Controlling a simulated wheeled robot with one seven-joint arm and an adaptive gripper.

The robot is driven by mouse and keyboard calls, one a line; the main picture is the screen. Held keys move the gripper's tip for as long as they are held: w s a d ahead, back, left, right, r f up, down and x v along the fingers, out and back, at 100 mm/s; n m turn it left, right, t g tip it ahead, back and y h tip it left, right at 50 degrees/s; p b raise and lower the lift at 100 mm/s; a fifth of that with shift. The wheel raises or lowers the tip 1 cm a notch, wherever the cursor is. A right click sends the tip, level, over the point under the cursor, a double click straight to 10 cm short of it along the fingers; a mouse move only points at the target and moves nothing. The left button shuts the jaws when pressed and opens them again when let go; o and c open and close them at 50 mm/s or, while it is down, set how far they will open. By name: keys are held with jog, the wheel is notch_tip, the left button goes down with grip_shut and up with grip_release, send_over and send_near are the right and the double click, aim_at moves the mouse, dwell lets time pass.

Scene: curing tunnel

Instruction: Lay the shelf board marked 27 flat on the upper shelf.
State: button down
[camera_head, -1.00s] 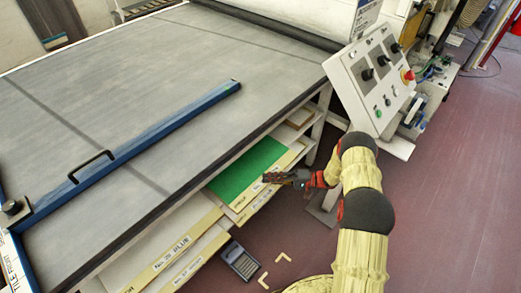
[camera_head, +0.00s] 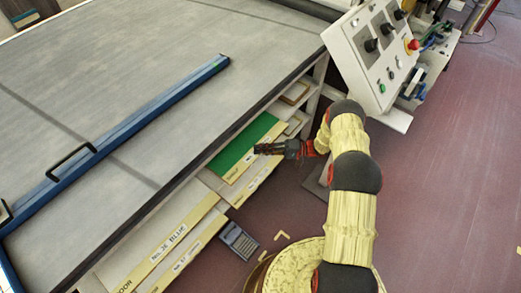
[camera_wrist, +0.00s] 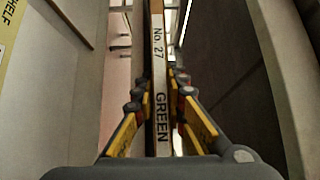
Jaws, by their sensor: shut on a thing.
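The shelf board marked "No. 27 GREEN" (camera_wrist: 159,55) shows edge-on in the wrist view, between the two fingers. In the head view its green face (camera_head: 240,146) shows, with a pale yellow front edge, at the opening under the grey table. My gripper (camera_head: 262,149) is shut on the board's front edge; the fingers also show in the wrist view (camera_wrist: 160,100). The upper shelf (camera_head: 212,181) is a pale surface under the tabletop, mostly hidden by it. I cannot tell whether the board's underside touches the shelf.
The grey table (camera_head: 150,110) overhangs the shelves, with a blue bar (camera_head: 130,130) on top. A control panel (camera_head: 375,55) stands right. A dark calculator-like device (camera_head: 238,240) lies near the lower boards.

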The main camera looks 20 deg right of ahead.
jog(key=shift+f, duration=0.6)
dwell(0.6)
jog(key=c, duration=1.7)
grip_release()
jog(key=shift+c, duration=0.2)
jog(key=shift+f, duration=0.1)
jog(key=s+d, duration=0.1)
jog(key=d, duration=0.6)
jog(key=shift+s+d, duration=0.2)
jog(key=shift+d, duration=0.1)
